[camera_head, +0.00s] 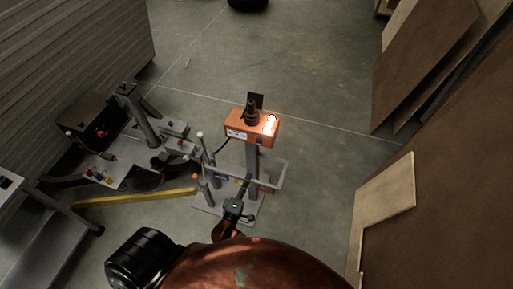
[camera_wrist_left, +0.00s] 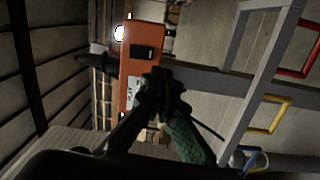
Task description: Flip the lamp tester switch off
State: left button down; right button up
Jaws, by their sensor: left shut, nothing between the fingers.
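The lamp tester (camera_head: 237,130) is an orange box on a grey post in the middle of the head view. Its lamp (camera_head: 270,125) glows brightly; the glow (camera_wrist_left: 119,33) also shows in the left wrist view. In that view a black rocker switch (camera_wrist_left: 142,52) sits on the orange face (camera_wrist_left: 137,33). My left gripper (camera_wrist_left: 158,80) is shut and empty, its dark fingertips just below the switch in the picture; I cannot tell whether they touch the box. In the head view the left gripper (camera_head: 246,180) shows small, below the box. My right gripper is not in view.
A grey stand frame (camera_head: 283,172) surrounds the post, with coloured handles nearby. A workbench machine (camera_head: 130,170) with levers and knobs stands to the left, a yellow bar (camera_head: 130,198) beside it. Wooden panels (camera_head: 430,60) lean at the right.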

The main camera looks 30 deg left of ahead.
aim_at(258, 140)
pick_arm(q)
jog(key=shift+n+t+y, duration=0.4)
jog(key=shift+n+y, duration=0.1)
jog(key=shift+n, duration=0.4)
jog(key=r, duration=0.2)
jog(key=a+r, duration=0.1)
jog(key=r, duration=0.1)
jog(key=shift+w, duration=0.1)
jog(key=x, duration=1.4)
jog(key=shift+f, duration=0.1)
jog(key=shift+w+r+p, duration=0.3)
jog(key=shift+w+p, duration=0.15)
jog(key=shift+p, duration=0.05)
jog(key=shift+s, duration=0.15)
